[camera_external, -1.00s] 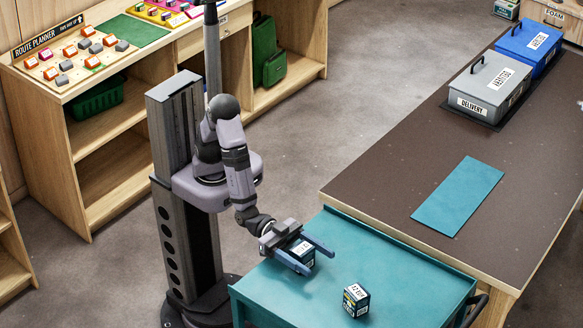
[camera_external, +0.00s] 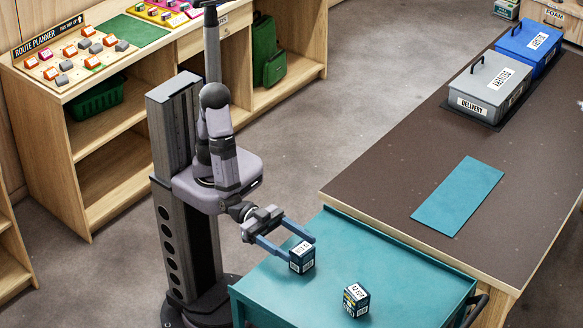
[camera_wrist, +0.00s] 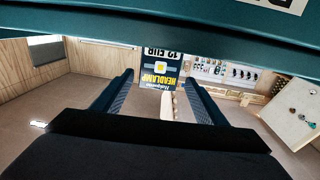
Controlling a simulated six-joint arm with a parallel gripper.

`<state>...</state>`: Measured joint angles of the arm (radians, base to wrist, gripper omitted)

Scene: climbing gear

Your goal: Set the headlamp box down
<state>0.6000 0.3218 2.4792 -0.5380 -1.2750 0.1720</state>
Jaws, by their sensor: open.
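The headlamp box (camera_external: 302,259), dark teal with a white label on top, stands upright on the teal top of the cart (camera_external: 330,240). In the wrist view, a panel with HEADLAMP lettering (camera_wrist: 160,68) shows upside down beyond the fingers. My gripper (camera_external: 301,250) is open and low over the cart, left of the box. Its fingertips reach to either side of the box's left part; whether they touch it I cannot tell. A second, similar box (camera_external: 356,300) stands to the right, nearer the front edge.
The brown table (camera_external: 400,160) adjoins the cart and bears a teal mat (camera_external: 458,196), a grey delivery case (camera_external: 490,86) and a blue case (camera_external: 530,46). Wooden shelves (camera_external: 110,165) stand behind my arm.

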